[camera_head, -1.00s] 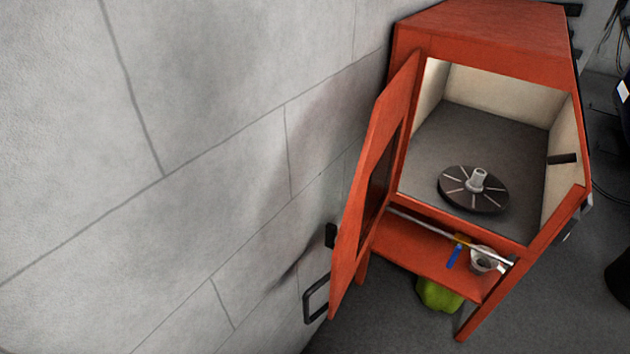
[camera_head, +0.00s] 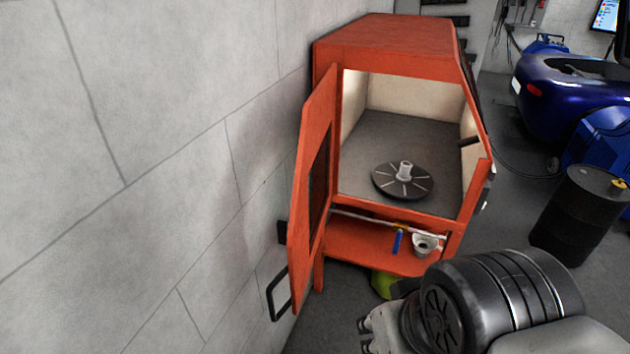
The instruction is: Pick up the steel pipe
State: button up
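A long, thin, pale grey rod, which looks like the steel pipe (camera_head: 385,223), runs across the front of the lower shelf of the red cabinet (camera_head: 385,35), just under the main chamber opening. Its right end is near a light grey cup-like part (camera_head: 424,246). My gripper (camera_head: 363,335) is at the bottom of the picture, below and in front of the cabinet, apart from the pipe. It is small and partly dark there, and whether its fingers are open or shut is unclear. Nothing can be seen held in it.
The cabinet door (camera_head: 314,190) stands open on the left, near the wall. A dark slotted disc (camera_head: 385,187) with a pale hub lies inside. A blue-handled item (camera_head: 398,242) sits on the shelf. A black drum (camera_head: 580,215) stands at the right.

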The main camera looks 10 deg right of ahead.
aim_at(404, 176)
jog(key=i+l, duration=0.1)
jog(key=i, duration=0.4)
jog(key=i+l, duration=0.15)
jog(key=i, duration=0.3)
jog(key=i+l, duration=0.1)
jog(key=i, duration=0.4)
